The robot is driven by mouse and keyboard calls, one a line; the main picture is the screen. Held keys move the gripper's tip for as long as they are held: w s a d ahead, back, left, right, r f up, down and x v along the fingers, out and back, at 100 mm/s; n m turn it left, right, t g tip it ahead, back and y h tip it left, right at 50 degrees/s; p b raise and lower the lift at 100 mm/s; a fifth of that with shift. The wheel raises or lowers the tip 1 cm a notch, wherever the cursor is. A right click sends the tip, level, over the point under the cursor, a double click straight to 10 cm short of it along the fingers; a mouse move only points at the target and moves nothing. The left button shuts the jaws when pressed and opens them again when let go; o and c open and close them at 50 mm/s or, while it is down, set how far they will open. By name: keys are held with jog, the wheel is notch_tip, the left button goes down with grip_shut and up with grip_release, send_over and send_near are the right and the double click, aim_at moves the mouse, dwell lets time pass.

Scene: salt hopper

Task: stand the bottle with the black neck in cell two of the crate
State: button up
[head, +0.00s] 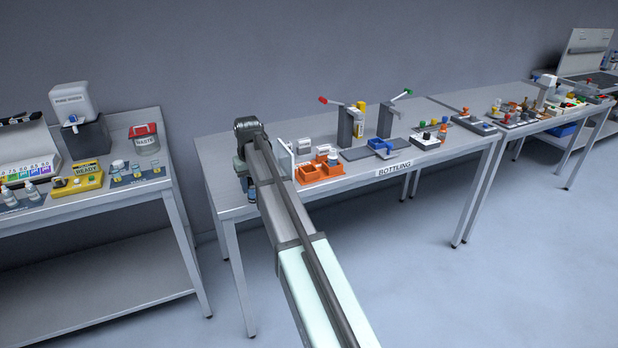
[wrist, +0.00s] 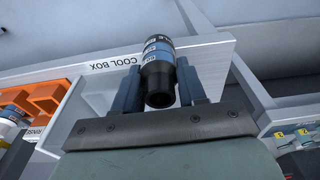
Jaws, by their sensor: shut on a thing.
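The bottle with the black neck (wrist: 158,72) is between the two dark blue fingers of my gripper (wrist: 160,84) in the wrist view, its black open mouth facing the camera. It has a blue and white label. My gripper is shut on it. In the head view my gripper (head: 250,190) hangs at the left end of the bottling table, left of the orange containers, and the bottle cannot be made out there. An orange container with compartments (head: 310,175) stands near the front edge; orange walls (wrist: 50,98) also show at the left of the wrist view. Cell numbers cannot be read.
A white panel (wrist: 118,66) marked COOL BOX is close to the bottle in the wrist view. Lever stands (head: 352,122) are farther right on the table (head: 225,160). A gap separates the left table (head: 140,175).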

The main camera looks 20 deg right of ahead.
jog(key=d+r+m, duration=0.1)
jog(key=d+r, duration=0.1)
jog(key=d, duration=0.8)
jog(key=d+r, duration=0.2)
jog(key=d, duration=0.8)
jog(key=w+d+r+n+y, duration=0.1)
jog(key=w+d+r+n, duration=0.3)
jog(key=w+n, duration=0.6)
jog(key=shift+s+f+n+g, duration=0.1)
jog(key=shift+s+f+n, duration=0.3)
jog(key=shift+f, duration=1.25)
jog(key=shift+s+f+n+g, duration=0.15)
jog(key=shift+f+n, duration=0.3)
jog(key=shift+f, duration=1.25)
jog(key=shift+s+f+n+g, duration=0.1)
jog(key=shift+s+f+n, duration=0.3)
jog(key=shift+f, duration=1.25)
jog(key=shift+w+f, duration=0.1)
jog(key=shift+f, duration=0.05)
jog(key=o, duration=1.1)
notch_tip(320, 180, up, 12)
jog(key=d, duration=0.1)
jog(key=shift+s, duration=0.4)
jog(key=shift+o, duration=0.3)
jog(key=shift+d, duration=0.1)
